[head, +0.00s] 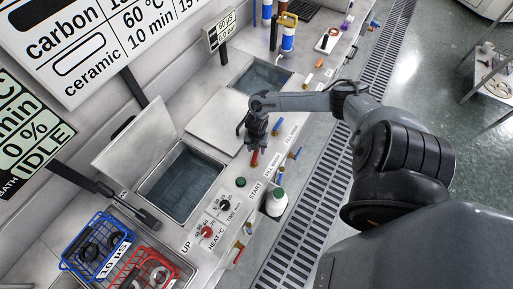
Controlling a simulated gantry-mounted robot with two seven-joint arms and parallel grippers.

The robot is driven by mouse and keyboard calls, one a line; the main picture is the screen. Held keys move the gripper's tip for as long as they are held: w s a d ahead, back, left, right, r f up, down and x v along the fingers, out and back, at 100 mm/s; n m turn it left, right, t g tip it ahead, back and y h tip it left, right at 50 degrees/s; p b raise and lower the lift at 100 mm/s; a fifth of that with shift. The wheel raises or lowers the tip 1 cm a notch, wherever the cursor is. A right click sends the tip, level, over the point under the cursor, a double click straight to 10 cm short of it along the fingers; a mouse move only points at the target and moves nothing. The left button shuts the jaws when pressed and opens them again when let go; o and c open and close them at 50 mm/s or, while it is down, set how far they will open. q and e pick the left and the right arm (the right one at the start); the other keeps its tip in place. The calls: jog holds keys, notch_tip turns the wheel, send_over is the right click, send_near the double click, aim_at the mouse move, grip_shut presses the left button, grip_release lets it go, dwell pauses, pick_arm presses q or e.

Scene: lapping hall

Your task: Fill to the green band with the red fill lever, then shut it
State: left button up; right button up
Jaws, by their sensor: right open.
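The red fill lever (255,158) is on the front deck of the bath counter, just below my right gripper (251,147). My right gripper is open with its fingers pointing down close over the lever. I cannot tell whether they touch it. An open tank (180,182) with its lid (134,146) tilted up holds dark liquid. Another tank (262,77) with liquid lies farther back. I cannot make out a green band in either. My left gripper is out of view.
Blue-handled levers (277,127) sit near the red one. Blue (92,249) and red (146,272) wire baskets with dark rings are at the lower left. A closed cover (213,122) lies between the tanks.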

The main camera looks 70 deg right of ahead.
jog(key=shift+r, duration=0.15)
notch_tip(320, 180, up, 10)
jog(key=p, duration=0.1)
jog(key=shift+r, duration=0.25)
dwell(0.6)
